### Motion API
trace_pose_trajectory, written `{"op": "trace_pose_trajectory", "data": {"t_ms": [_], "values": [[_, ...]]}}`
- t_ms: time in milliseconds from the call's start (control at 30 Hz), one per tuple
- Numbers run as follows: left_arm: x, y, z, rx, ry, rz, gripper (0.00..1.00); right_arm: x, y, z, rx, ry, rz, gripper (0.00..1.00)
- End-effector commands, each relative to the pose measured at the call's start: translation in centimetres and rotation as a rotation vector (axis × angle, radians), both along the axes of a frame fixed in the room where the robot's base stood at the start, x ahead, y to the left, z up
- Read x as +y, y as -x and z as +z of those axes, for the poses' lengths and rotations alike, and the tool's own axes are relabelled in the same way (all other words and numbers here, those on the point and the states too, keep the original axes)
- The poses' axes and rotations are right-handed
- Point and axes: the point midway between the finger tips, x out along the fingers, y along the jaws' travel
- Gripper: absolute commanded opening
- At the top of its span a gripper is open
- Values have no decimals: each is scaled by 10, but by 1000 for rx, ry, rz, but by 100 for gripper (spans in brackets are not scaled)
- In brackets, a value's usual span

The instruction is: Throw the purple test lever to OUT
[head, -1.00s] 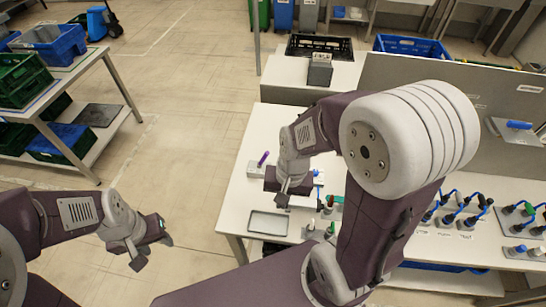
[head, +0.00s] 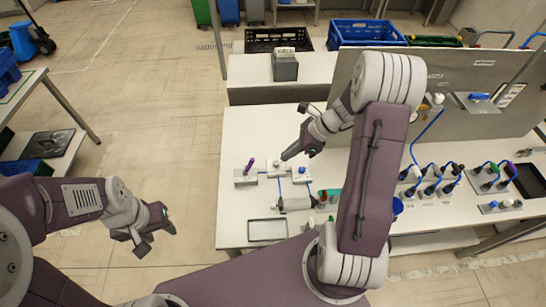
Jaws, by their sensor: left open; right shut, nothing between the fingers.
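The purple test lever (head: 250,166) stands on a small light base block (head: 245,180) near the table's left edge, tilted slightly to the right in the picture. Labels for OUT are too small to read. My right gripper (head: 286,157) is shut and empty, to the right of the lever and apart from it, over the small white units beside the lever's base. My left gripper (head: 157,236) is open and empty, off the table's left side over the floor.
A white unit (head: 301,172) with blue lines sits right of the lever. A shallow grey tray (head: 267,230) lies at the table's front left. Blue-cabled connectors (head: 432,180) stand to the right. A grey panel (head: 455,110) rises behind. A black crate (head: 278,40) is farther back.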

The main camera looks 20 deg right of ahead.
Motion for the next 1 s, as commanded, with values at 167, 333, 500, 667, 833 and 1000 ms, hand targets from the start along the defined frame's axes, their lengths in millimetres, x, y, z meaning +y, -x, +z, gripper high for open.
{"op": "trace_pose_trajectory", "data": {"t_ms": [167, 333, 500, 667, 833, 1000], "values": [[0, 0, -2, 0, 0, 0, 44, 21, -6, -31, 5, -1, 4, 0], [0, 0, -4, 0, 0, 0, 44, 42, -14, -62, 5, 0, 5, 0], [0, 0, 6, 0, 0, 0, 44, 63, -25, -63, 0, 3, 7, 0], [0, 0, 12, 0, 0, 0, 44, 77, -33, -58, 0, 3, 4, 0], [0, 0, 12, 0, 0, 0, 44, 82, -35, -57, 2, 2, 2, 0], [0, 0, 12, 0, 0, 0, 44, 82, -35, -58, 1, 3, 1, 0]]}}
